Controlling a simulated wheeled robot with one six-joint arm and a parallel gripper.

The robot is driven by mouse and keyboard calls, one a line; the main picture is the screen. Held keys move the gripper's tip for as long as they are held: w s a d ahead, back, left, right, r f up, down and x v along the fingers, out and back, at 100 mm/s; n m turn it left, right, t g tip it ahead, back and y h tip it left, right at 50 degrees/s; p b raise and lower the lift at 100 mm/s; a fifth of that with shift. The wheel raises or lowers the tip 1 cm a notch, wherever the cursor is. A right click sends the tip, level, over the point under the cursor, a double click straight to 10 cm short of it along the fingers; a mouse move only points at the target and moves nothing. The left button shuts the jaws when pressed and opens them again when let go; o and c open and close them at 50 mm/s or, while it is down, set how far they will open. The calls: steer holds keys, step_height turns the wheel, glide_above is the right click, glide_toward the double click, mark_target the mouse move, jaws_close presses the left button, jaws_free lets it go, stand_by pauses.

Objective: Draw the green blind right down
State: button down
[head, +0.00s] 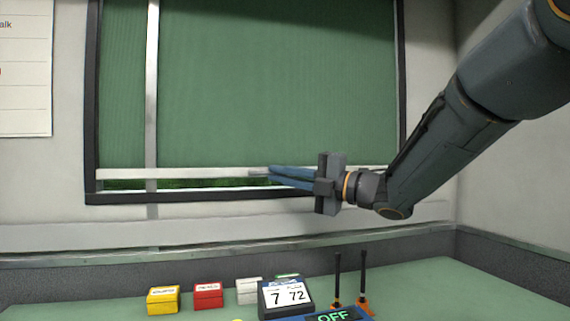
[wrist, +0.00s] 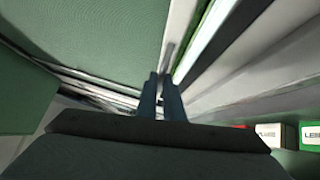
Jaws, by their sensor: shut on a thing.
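The green blind (head: 270,90) covers nearly all of the window. Its pale bottom bar (head: 210,173) hangs just above the lower window frame (head: 220,197), with a thin strip of outside greenery showing between them. My gripper (head: 262,174) reaches in from the right and is shut on the bottom bar, right of the upright pale post. In the wrist view the blue fingers (wrist: 162,90) close at the bar (wrist: 168,50), with the green blind (wrist: 90,40) to the left. The fingers hide the exact grip point.
Below is a green desk (head: 420,285) with a yellow box (head: 163,300), a red box (head: 208,296), a white box (head: 248,290), a number display (head: 286,297), two black-handled orange items (head: 362,285) and an OFF sign (head: 333,317). A pale upright post (head: 151,80) crosses the blind's left part.

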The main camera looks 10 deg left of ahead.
step_height(320, 180, down, 8)
steer(key=b, duration=0.4)
steer(key=shift+f, duration=0.3)
steer(key=c, duration=1.9)
jaws_free()
steer(key=shift+r, duration=0.2)
step_height(320, 180, up, 10)
steer(key=p, duration=0.2)
